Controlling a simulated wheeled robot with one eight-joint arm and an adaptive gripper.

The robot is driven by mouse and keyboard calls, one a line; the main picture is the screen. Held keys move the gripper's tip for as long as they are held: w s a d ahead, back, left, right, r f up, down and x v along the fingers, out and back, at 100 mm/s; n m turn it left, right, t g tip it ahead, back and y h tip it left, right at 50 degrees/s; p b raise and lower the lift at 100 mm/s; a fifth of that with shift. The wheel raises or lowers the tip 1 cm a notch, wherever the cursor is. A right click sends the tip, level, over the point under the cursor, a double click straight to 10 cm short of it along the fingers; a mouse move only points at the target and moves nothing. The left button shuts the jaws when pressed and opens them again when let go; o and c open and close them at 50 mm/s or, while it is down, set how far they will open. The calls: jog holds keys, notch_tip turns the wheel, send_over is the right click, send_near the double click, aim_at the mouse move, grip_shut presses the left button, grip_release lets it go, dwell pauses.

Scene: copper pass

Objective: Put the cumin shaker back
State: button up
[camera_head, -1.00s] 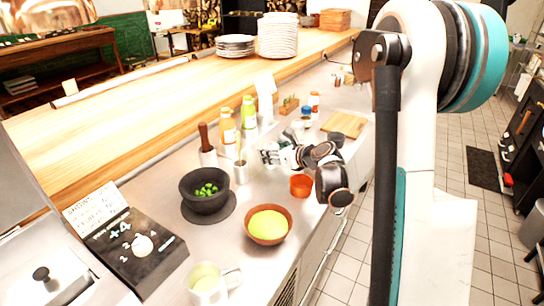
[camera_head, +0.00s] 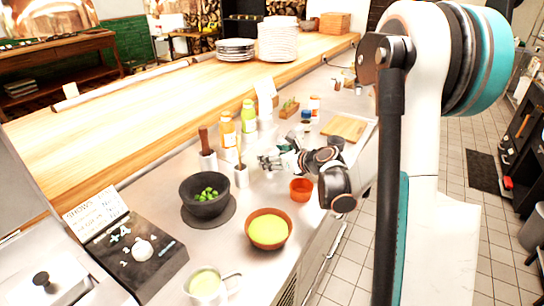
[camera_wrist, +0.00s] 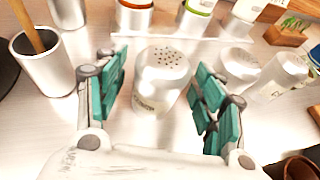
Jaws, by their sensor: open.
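A white shaker (camera_wrist: 152,95) with a perforated top stands upright in the wrist view, between the teal finger pads of my gripper (camera_wrist: 162,78). Its label is partly readable but too blurred to be sure of the word. The fingers are spread, one on each side of it, with gaps showing. In the head view my gripper (camera_head: 270,163) is low over the steel counter, and the shaker cannot be made out clearly there. Two similar pale shakers (camera_wrist: 238,62) (camera_wrist: 284,75) stand to the right in the wrist view.
A metal cup with a wooden handle (camera_wrist: 43,68) stands left of my gripper. Bottles (camera_head: 228,130) stand behind. An orange cup (camera_head: 301,189), yellow-filled bowl (camera_head: 268,230), dark mortar (camera_head: 203,200) and cutting board (camera_head: 345,126) share the counter.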

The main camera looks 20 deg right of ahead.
jog(key=p+v, duration=0.3)
jog(key=v, duration=0.8)
